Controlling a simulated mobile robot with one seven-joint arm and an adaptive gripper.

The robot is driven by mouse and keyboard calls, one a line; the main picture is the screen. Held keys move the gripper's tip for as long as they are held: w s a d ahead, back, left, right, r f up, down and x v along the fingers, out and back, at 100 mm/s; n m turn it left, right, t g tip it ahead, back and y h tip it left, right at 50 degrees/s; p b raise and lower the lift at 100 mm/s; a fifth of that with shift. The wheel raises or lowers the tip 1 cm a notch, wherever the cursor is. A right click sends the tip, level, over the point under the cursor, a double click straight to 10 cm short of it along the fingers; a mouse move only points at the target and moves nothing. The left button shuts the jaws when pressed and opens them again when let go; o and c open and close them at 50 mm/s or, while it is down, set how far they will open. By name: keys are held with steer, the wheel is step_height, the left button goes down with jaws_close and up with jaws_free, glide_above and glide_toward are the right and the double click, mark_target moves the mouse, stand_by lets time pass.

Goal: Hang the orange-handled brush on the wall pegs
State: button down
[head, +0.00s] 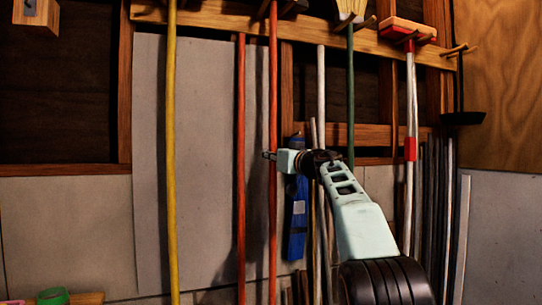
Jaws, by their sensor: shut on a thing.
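The orange brush handle (273,90) stands nearly upright, left of the picture's middle. It passes in front of the wooden peg rail (215,18) and runs up to the top edge. A dark piece at the top edge beside it may be its brush head, but it is mostly cut off. I cannot tell whether it rests on the pegs. My gripper (270,155) reaches in from the right and is shut on the handle, well below the rail. The handle's lower end is out of view.
A second orange-red pole (241,120) stands just left. A yellow pole (171,150) is further left; a green pole (350,80) and red-headed broom (407,29) hang right. A blue object (297,225) is behind my arm. A green roll (52,296) lies bottom left.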

steer(key=shift+f+b, duration=0.4)
steer(key=shift+f, duration=0.35)
stand_by(0.6)
steer(key=c, duration=1.8)
jaws_free()
steer(key=shift+f, duration=0.1)
steer(key=shift+f, duration=0.1)
